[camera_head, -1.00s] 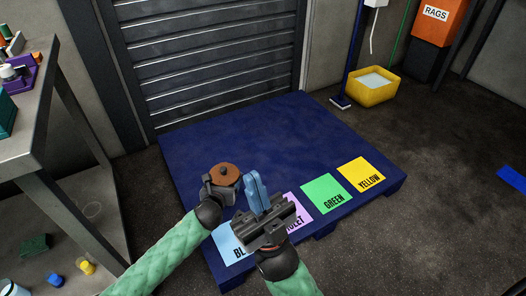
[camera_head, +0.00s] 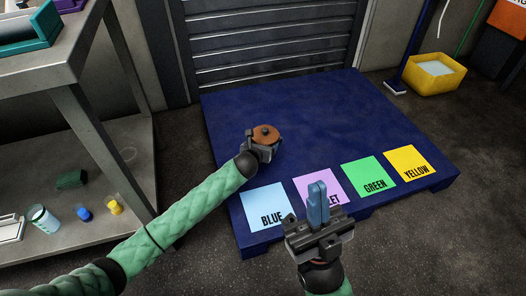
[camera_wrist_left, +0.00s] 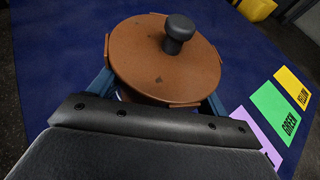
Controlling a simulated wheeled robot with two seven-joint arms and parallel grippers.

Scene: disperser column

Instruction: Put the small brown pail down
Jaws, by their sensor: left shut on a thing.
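The small brown pail (camera_head: 265,134), seen from above with its round lid and dark knob, is over the dark blue platform, beyond the blue square. In the left wrist view the pail (camera_wrist_left: 150,70) stands between two blue fingers. My left gripper (camera_head: 264,146) is shut on it. Its underside is hidden, so I cannot tell whether it touches the platform. My right gripper (camera_head: 317,199) is over the violet square's near edge, its blue fingers together with nothing visible between them.
The dark blue platform (camera_head: 330,110) is bare behind a row of blue (camera_head: 264,203), violet (camera_head: 306,184), green (camera_head: 368,174) and yellow (camera_head: 408,162) squares. A metal workbench (camera_head: 80,85) stands at left. A yellow bucket (camera_head: 437,80) is at back right, and a shutter is behind.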

